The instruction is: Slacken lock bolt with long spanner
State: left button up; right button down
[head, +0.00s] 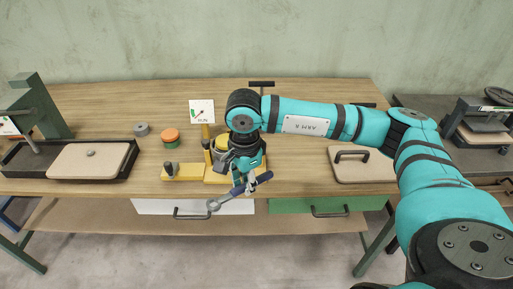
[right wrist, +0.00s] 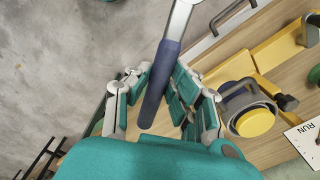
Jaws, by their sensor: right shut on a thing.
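My right gripper (head: 250,181) is shut on the long spanner (head: 229,196), gripping its dark blue handle at the table's front edge. The spanner's grey ring end points left and towards me, over the drawer front and clear of the fixture. In the right wrist view the blue handle (right wrist: 160,85) lies between the fingers (right wrist: 158,98). A yellow fixture (head: 186,175) stands on the table just behind and left of the gripper; it carries a dark knob or bolt (head: 170,168). I cannot tell which part is the lock bolt; my arm hides some of the fixture. My left gripper is out of view.
A RUN sign (head: 202,111) stands behind the fixture. An orange-topped round piece (head: 170,136) and a grey ring (head: 141,129) lie to its left. A black tray with a board (head: 88,160) is at far left.

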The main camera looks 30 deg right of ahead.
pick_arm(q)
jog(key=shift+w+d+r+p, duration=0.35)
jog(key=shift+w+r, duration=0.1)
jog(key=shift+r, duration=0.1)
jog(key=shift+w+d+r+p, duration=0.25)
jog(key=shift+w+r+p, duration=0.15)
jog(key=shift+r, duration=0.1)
pick_arm(e)
jog(key=w+d+f+m, duration=0.1)
jog(key=w+d+m, duration=0.2)
jog(key=m, duration=0.8)
jog(key=w+d+m, duration=0.3)
jog(key=d+m, duration=0.3)
jog(key=m, duration=0.5)
jog(key=shift+w+d+f, duration=0.25)
jog(key=shift+w+f, duration=0.1)
jog(key=shift+f, duration=0.05)
pick_arm(q)
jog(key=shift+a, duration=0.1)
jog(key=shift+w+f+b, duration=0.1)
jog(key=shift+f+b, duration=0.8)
jog(key=shift+b, duration=0.05)
pick_arm(e)
jog(key=shift+f, duration=1.1)
